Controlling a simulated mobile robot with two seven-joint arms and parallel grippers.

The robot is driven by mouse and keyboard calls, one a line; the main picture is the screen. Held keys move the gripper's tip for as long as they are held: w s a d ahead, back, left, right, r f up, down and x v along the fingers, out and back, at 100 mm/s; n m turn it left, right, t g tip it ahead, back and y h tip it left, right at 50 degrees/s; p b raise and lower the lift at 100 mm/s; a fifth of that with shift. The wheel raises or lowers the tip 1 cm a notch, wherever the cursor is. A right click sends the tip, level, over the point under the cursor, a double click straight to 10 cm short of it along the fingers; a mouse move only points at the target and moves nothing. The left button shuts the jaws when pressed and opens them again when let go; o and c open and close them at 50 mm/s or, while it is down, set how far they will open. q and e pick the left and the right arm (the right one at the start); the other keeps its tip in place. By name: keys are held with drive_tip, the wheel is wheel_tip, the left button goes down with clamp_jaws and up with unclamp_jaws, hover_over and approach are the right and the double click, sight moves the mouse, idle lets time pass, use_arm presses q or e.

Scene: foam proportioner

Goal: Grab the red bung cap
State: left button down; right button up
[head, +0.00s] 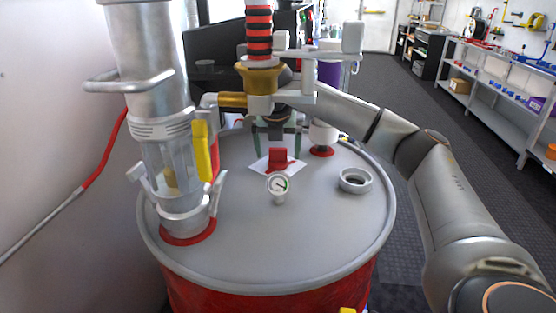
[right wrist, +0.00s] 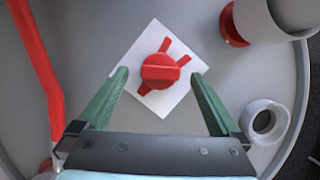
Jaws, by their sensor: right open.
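The red bung cap (head: 278,158) sits on a white square plate (head: 259,165) on the grey drum lid (head: 230,235). In the right wrist view the cap (right wrist: 160,71) is round with a raised grip bar and red prongs around it, on the white plate (right wrist: 152,32). My right gripper (head: 277,140) is open behind the cap in the head view. In the right wrist view its green fingers (right wrist: 164,75) lie on either side of the cap, apart from it. Whether they are level with the cap is unclear. My left gripper is not in view.
A pressure gauge (head: 278,186) stands on the lid in front of the cap. A grey ring fitting (head: 355,181) lies to the right. A tall metal pump cylinder (head: 150,80) with a yellow part (head: 202,150) rises at left. A white fitting on a red base (head: 322,150) stands behind right.

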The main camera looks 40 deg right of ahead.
drive_tip(key=shift+x, duration=0.95)
drive_tip(key=shift+c, duration=0.2)
drive_tip(key=c, duration=1.4)
drive_tip(key=shift+r, duration=0.1)
